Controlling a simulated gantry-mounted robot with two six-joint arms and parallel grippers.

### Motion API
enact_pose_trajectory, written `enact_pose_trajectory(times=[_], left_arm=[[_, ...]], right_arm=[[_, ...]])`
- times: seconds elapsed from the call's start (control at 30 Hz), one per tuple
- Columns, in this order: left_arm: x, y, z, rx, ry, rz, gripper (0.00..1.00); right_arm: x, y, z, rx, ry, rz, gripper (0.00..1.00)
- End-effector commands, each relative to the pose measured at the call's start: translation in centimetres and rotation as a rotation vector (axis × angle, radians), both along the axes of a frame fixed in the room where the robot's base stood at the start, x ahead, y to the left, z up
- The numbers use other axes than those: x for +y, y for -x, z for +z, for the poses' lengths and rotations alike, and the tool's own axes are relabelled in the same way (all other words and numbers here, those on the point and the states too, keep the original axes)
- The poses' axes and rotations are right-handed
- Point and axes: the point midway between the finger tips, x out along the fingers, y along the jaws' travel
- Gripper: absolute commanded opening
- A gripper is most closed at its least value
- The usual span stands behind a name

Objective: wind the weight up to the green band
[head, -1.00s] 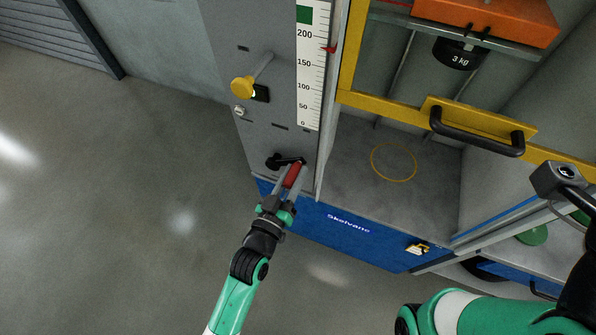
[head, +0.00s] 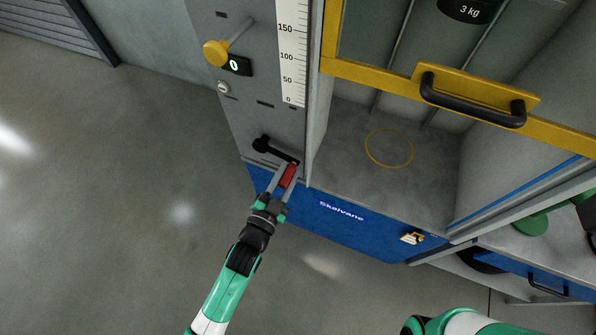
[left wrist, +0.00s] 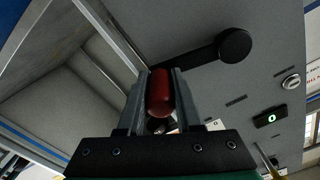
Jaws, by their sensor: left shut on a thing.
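A black crank (head: 276,151) is on the lower grey front panel, its arm sloping down to the right from the hub. My left gripper (head: 287,177) is shut on its red grip (head: 289,175). The left wrist view shows the red grip (left wrist: 160,92) between both fingers, with the crank hub (left wrist: 235,46) up and right. The black 3 kg weight (head: 468,10) is cut off by the top edge. The white scale (head: 292,60) shows from 0 to 150; the green band and red pointer are out of view. My right gripper is out of view.
A yellow knob (head: 215,53) sticks out beside a small display (head: 237,65) reading 0. A yellow guard bar with a black handle (head: 472,100) crosses the bay. A yellow ring (head: 389,148) marks the bay floor. A padlock (head: 411,238) hangs on the blue base.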

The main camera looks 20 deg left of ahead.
Motion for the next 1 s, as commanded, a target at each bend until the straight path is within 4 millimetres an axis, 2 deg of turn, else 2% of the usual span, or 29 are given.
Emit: enact_pose_trajectory(times=[0.03,0.1,0.67,0.7,0.83,0.87,1.0], left_arm=[[0.33,0.20,-0.95,0.015,-0.019,0.005,0.00],[0.63,0.26,-1.14,0.013,-0.038,0.011,0.00],[1.20,0.36,-1.42,0.009,-0.072,0.021,0.00],[1.20,0.36,-1.42,0.009,-0.072,0.021,0.37],[1.17,0.32,-1.23,0.004,-0.071,0.020,0.61],[1.17,0.31,-1.19,0.003,-0.071,0.020,0.64],[1.16,0.28,-1.02,-0.001,-0.070,0.020,0.64]], right_arm=[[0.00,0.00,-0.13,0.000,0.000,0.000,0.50],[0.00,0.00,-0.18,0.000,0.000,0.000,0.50],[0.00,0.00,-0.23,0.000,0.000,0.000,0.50],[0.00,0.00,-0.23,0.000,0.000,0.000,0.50],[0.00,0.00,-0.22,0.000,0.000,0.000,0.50],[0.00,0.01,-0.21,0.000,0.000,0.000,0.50],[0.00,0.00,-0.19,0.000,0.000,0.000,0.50]])
